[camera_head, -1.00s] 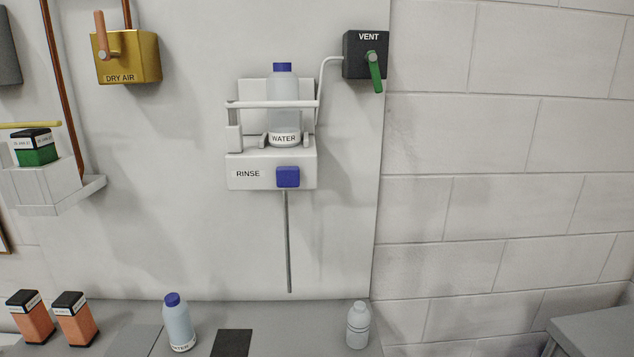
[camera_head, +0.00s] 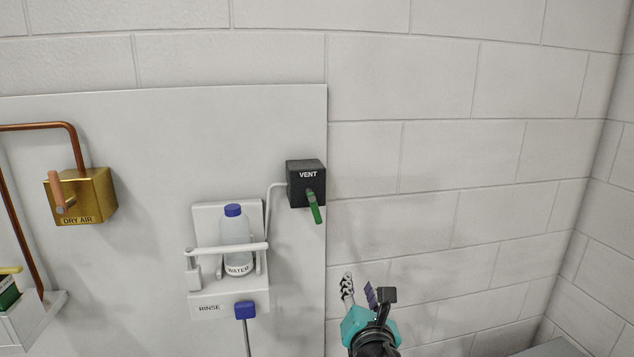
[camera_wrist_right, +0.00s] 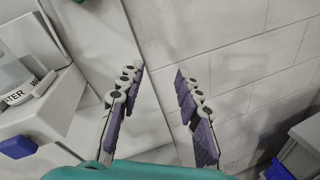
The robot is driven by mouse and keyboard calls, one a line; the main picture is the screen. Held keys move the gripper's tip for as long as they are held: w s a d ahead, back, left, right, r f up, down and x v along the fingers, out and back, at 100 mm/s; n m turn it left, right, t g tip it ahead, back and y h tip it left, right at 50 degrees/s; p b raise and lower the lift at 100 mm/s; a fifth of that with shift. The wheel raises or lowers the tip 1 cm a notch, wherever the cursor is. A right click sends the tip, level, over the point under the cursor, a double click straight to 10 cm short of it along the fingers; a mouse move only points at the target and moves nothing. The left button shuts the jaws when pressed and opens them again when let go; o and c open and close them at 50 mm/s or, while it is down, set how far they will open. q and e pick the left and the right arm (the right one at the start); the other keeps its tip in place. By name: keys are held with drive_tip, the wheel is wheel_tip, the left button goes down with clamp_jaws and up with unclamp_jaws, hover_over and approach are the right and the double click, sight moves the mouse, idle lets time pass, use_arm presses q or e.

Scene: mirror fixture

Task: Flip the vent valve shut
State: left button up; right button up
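The vent valve is a black box (camera_head: 306,184) marked VENT with a green handle (camera_head: 314,207) on its front. It sits at the right edge of the white panel in the head view. The handle points down and slightly right. My right gripper (camera_head: 358,291) is below and to the right of the handle, apart from it, in front of the block wall. In the right wrist view its two fingers (camera_wrist_right: 158,78) are spread with nothing between them. A green piece shows at that view's upper left edge, too cut off to identify. My left gripper is not in view.
Left of the vent, a rinse holder (camera_head: 228,305) carries a water bottle (camera_head: 235,229) behind a white bar. A thin tube runs from the holder to the vent box. A gold dry air box (camera_head: 90,199) is farther left. The block wall to the right is clear.

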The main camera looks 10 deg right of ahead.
sight(317, 216)
drive_tip(key=w+a+r+n+t+y+p, duration=0.1)
drive_tip(key=a+r+n+y+p, duration=0.15)
drive_tip(key=r+n, duration=0.35)
drive_tip(key=w+a+r+n+y+p, duration=0.1)
drive_tip(key=w+a+r+n+p, duration=0.1)
drive_tip(key=a+r+n+p, duration=0.25)
use_arm(q)
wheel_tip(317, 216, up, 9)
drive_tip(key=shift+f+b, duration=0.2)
drive_tip(key=shift+b, duration=0.1)
use_arm(e)
drive_tip(key=w, duration=0.5)
drive_tip(key=w+r, duration=0.1)
drive_tip(key=w, duration=0.1)
drive_tip(key=shift+w+d, duration=0.1)
drive_tip(key=shift+w, duration=0.05)
clamp_jaws()
